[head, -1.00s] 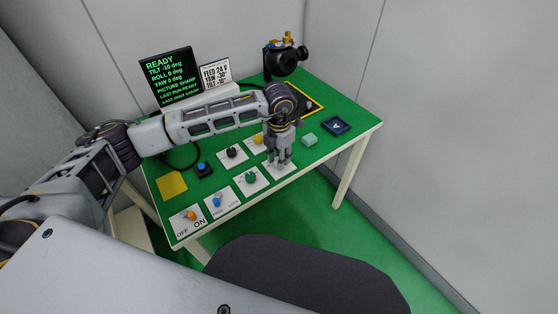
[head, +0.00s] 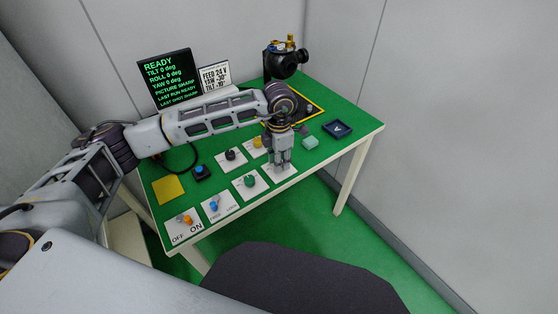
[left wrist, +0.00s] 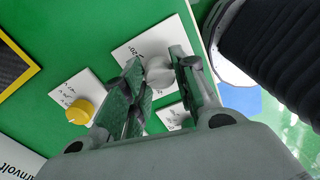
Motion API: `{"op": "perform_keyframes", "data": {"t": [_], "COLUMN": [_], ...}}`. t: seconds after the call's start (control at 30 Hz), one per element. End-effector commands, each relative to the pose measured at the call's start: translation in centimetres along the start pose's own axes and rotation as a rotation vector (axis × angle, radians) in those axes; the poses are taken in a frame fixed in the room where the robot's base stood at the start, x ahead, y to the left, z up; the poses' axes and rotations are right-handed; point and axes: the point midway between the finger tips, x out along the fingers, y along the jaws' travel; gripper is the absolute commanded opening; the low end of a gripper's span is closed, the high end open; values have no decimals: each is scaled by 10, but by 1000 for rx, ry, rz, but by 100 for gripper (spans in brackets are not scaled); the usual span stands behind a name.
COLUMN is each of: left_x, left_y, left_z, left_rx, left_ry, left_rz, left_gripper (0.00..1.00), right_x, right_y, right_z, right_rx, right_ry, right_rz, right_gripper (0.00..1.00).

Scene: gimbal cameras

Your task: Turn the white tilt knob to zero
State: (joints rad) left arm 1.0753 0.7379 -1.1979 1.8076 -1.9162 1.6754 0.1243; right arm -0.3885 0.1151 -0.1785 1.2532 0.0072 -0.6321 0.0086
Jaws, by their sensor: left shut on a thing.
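My left gripper (head: 280,172) reaches down over the white plate at the right end of the front row of controls. In the left wrist view its fingers (left wrist: 161,72) are closed on the sides of the white tilt knob (left wrist: 158,76), which stands on its white plate (left wrist: 130,52). In the head view the fingers hide the knob. The black display (head: 168,79) reads READY, with tilt 0 deg, roll 0 deg and yaw 0 deg. My right gripper is not in view.
Near the gripper are a green knob (head: 250,180), a black knob (head: 230,154) and a yellow knob (left wrist: 80,112). Blue (head: 214,206) and orange (head: 187,219) switches sit further left. A teal block (head: 310,142) and a dark blue tray (head: 337,131) lie to the right.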

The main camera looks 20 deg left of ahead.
Motion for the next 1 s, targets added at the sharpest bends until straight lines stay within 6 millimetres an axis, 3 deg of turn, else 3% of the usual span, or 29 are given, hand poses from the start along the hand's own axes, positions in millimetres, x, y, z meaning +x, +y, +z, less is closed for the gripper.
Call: {"op": "perform_keyframes", "data": {"t": [0.3, 0.33, 0.5, 1.0], "left_x": [0, 0, 0, -6], "left_y": [0, 0, 0, 0], "left_z": [0, 0, 0, 0], "left_rx": [0, -1, -1, -1], "left_ry": [0, 0, 0, -1], "left_rz": [1, 1, 1, 1], "left_gripper": [4, 31, 51, 51], "right_x": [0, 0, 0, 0], "right_y": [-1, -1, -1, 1], "right_z": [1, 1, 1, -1], "right_rx": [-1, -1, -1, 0], "right_ry": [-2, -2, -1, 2], "right_rz": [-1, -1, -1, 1], "right_gripper": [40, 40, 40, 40]}}
